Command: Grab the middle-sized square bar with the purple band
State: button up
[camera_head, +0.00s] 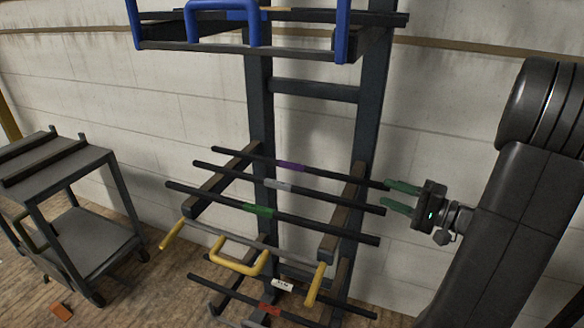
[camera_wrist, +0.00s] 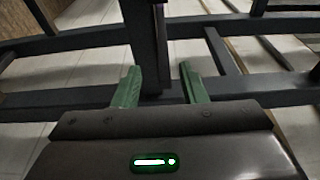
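The bar with the purple band (camera_head: 290,167) is thin and dark and lies across the rack's two support arms, the rearmost of three bars on that level. Its right end reaches close to my gripper's green fingers; I cannot tell if they touch.
Bars with a grey band (camera_head: 277,186) and a green band (camera_head: 258,210) lie in front. A blue frame (camera_head: 342,30) is above. The rack post (camera_head: 372,110) stands near my gripper. A cart (camera_head: 85,165) is left.

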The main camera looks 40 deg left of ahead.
aim_at(380, 188)
jog(key=shift+a+r, duration=0.15)
jog(key=shift+a, duration=1.15)
jog(key=shift+a+r, duration=0.1)
jog(key=shift+a, duration=1.2)
grip_shut()
